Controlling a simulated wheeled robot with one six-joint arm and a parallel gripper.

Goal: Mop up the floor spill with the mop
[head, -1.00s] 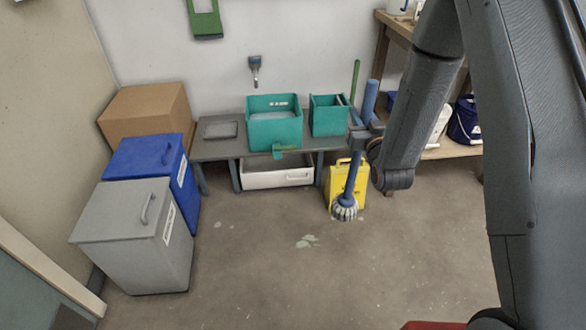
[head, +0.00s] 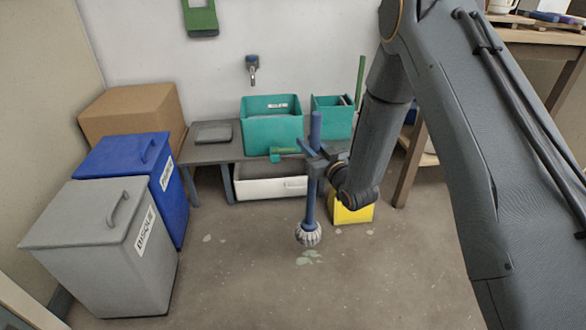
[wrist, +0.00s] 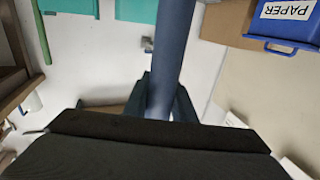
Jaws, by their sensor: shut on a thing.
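My gripper (head: 316,160) is shut on the blue handle of the mop (head: 310,205), which hangs upright. In the wrist view the handle (wrist: 174,50) runs between the two fingers of my gripper (wrist: 165,100). The mop's striped grey-white head (head: 308,234) is low over the floor; I cannot tell whether it touches. The spill (head: 308,258) is a small pale greenish patch on the floor, just below the mop head in the picture. The spill is out of the wrist view.
A grey bin (head: 95,245) and a blue bin (head: 160,180) stand at left, by a cardboard box (head: 130,110). A low grey bench (head: 212,152) holds teal buckets (head: 270,125). A yellow thing (head: 352,213) stands behind my arm. The floor in front is clear.

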